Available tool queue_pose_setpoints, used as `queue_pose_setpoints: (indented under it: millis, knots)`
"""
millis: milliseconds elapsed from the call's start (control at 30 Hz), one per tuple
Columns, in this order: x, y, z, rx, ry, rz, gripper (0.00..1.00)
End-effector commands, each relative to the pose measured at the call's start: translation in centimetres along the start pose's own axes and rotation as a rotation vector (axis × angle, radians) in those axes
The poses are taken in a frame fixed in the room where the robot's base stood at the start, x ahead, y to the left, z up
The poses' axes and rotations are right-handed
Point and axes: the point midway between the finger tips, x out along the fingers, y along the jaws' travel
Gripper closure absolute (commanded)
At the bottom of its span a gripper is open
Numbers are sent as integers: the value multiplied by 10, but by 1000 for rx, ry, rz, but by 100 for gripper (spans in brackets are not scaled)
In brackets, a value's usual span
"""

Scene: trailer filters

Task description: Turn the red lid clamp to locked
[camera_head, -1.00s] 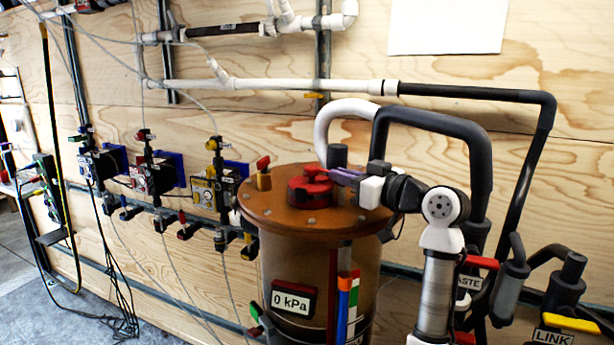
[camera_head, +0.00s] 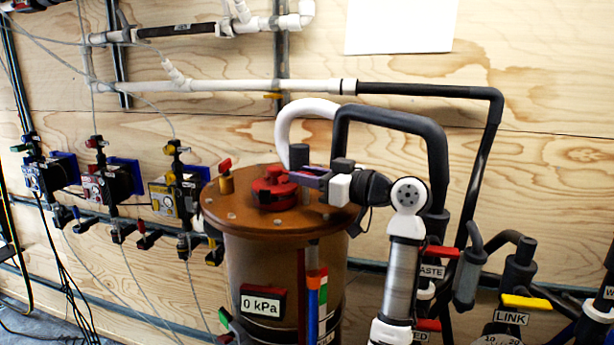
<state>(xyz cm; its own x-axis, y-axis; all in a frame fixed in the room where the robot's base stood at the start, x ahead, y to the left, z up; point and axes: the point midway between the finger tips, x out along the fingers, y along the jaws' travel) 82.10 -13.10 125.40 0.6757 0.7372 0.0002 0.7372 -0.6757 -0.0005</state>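The red lid clamp (camera_head: 272,190) sits on top of the brown round lid (camera_head: 232,218) of the filter vessel (camera_head: 262,265). My gripper (camera_head: 300,178) reaches in from the right, level with the clamp, its fingers at the clamp's right side. Whether the fingers touch or grip the clamp cannot be told from this angle. The finger opening is too small and partly hidden to read. A display on the vessel (camera_head: 263,304) reads 0 kPa.
A small red-topped brass valve (camera_head: 226,180) stands on the lid left of the clamp. A white and black hose (camera_head: 390,118) arches behind my arm. Red and yellow valve handles (camera_head: 540,302) are at the lower right. Several small valve units (camera_head: 178,190) line the wall at left.

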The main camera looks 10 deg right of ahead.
Motion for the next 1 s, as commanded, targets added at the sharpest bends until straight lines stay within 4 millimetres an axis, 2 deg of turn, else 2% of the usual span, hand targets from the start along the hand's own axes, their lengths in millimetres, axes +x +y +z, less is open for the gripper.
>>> queue_pose_setpoints:
  millis: [267,700,1000]
  knots:
    - [-5,0,1,-1,0,1,70]
    - [-68,0,1,-1,1,1,70]
    - [-75,0,0,0,-1,0,70]
